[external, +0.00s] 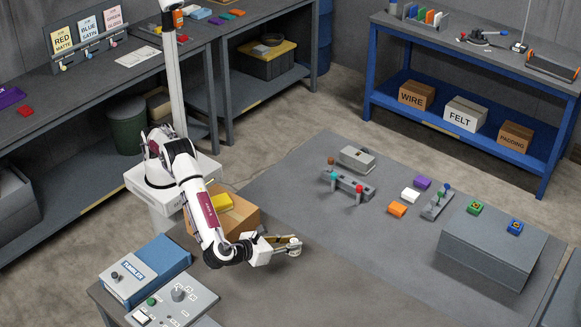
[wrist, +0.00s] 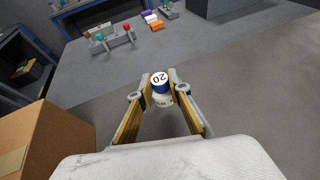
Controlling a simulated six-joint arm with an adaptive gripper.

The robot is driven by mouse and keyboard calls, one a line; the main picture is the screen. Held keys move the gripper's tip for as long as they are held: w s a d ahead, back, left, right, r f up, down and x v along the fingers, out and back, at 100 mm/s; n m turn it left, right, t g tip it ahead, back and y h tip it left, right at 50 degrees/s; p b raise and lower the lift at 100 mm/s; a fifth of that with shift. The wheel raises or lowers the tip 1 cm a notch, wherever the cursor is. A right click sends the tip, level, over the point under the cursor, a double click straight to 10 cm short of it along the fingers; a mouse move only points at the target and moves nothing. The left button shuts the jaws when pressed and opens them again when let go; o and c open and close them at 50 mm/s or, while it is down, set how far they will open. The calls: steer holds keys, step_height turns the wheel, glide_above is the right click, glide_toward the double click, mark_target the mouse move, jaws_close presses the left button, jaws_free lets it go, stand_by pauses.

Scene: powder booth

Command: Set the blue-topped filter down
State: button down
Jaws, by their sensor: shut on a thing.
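In the external view my gripper (external: 291,245) reaches out low over the near part of the grey table (external: 330,285). The filter is too small there to make out clearly. I cannot tell whether its underside touches the table.
An open cardboard box (external: 237,214) with a yellow item stands close to my gripper. A rack with coloured knobs (external: 348,186), coloured blocks (external: 397,210) and a grey raised block (external: 487,250) lie farther off.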

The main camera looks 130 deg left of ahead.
steer(key=shift+f, duration=1.9)
steer(key=shift+f, duration=0.1)
steer(key=c, duration=1.9)
jaws_free()
steer(key=shift+d+r, duration=0.2)
steer(key=v, duration=1.1)
steer(key=shift+d+r, duration=0.2)
steer(key=shift+d, duration=0.05)
steer(key=shift+r, duration=0.1)
